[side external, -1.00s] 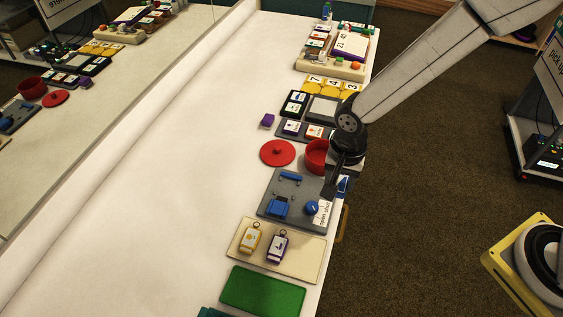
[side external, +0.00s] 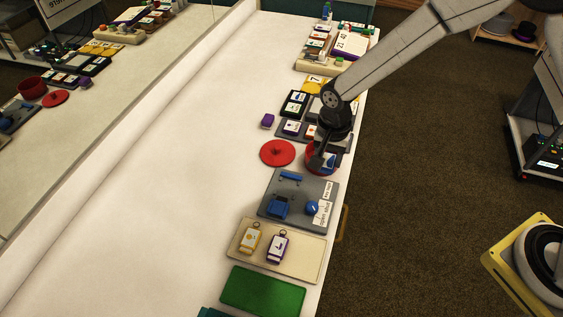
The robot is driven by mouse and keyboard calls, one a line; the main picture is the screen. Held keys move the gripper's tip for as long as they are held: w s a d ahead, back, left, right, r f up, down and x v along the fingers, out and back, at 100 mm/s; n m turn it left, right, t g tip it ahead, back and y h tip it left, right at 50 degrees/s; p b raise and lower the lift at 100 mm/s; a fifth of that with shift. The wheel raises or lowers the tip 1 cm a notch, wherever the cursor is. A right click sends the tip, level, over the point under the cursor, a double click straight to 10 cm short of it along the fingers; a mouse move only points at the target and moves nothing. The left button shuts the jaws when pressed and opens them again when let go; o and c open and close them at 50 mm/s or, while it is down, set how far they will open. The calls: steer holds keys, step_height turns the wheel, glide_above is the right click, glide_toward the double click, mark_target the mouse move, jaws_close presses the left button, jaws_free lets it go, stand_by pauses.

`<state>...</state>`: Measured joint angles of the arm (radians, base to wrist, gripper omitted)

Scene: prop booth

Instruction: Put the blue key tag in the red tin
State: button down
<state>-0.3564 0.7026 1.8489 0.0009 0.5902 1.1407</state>
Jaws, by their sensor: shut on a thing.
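The blue key tag (side external: 330,160) is held by my gripper (side external: 320,163), which is shut on it. The tag shows as a small blue and white patch beside the fingers, partly hidden by them. The red tin (side external: 309,157) stands near the table's right edge, open, partly covered by my gripper. The gripper and tag are over the tin's opening; I cannot tell how deep the tag is. The tin's red lid (side external: 277,152) lies flat on the table to the left of the tin.
A grey panel (side external: 297,190) with blue fittings lies just in front of the tin. A cream tray (side external: 305,258) holds a yellow tag (side external: 250,238) and a purple tag (side external: 277,247). A green mat (side external: 262,291) lies nearer. Card holders stand behind the tin. The table's left is clear.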

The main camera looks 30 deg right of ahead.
steer(key=w+d+f, duration=0.2)
steer(key=w+d, duration=0.3)
steer(key=w, duration=0.4)
steer(key=shift+d, duration=0.3)
steer(key=shift+w+f, duration=0.1)
steer(key=shift+f, duration=0.25)
steer(key=shift+f, duration=4.6)
steer(key=shift+c, duration=0.3)
jaws_free()
steer(key=shift+c, duration=0.6)
